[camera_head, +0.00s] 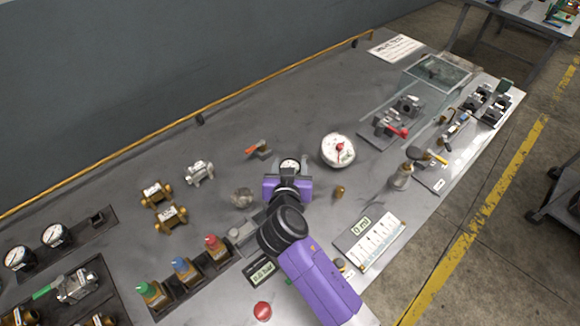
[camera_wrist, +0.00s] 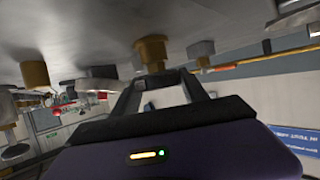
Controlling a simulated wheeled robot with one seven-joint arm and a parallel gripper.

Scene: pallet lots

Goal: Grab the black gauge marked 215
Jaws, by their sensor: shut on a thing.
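My gripper (camera_head: 288,176) is over the middle of the grey bench, with its jaws shut on a small round gauge (camera_head: 290,164) with a white face and dark rim. The number on this gauge is too small to read. In the wrist view, the gripper's fingers (camera_wrist: 160,79) close around the gauge's lower part, where a brass fitting (camera_wrist: 151,49) shows. Two more black-rimmed gauges, one at the far left (camera_head: 18,258) and one beside it (camera_head: 55,235), sit in a dark tray; their markings are also unreadable.
A red-handled valve (camera_head: 258,148) lies just left. Brass valves (camera_head: 170,216) and colour-topped valves (camera_head: 186,270) stand farther left. A glass-sided case (camera_head: 438,72) is at the right.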

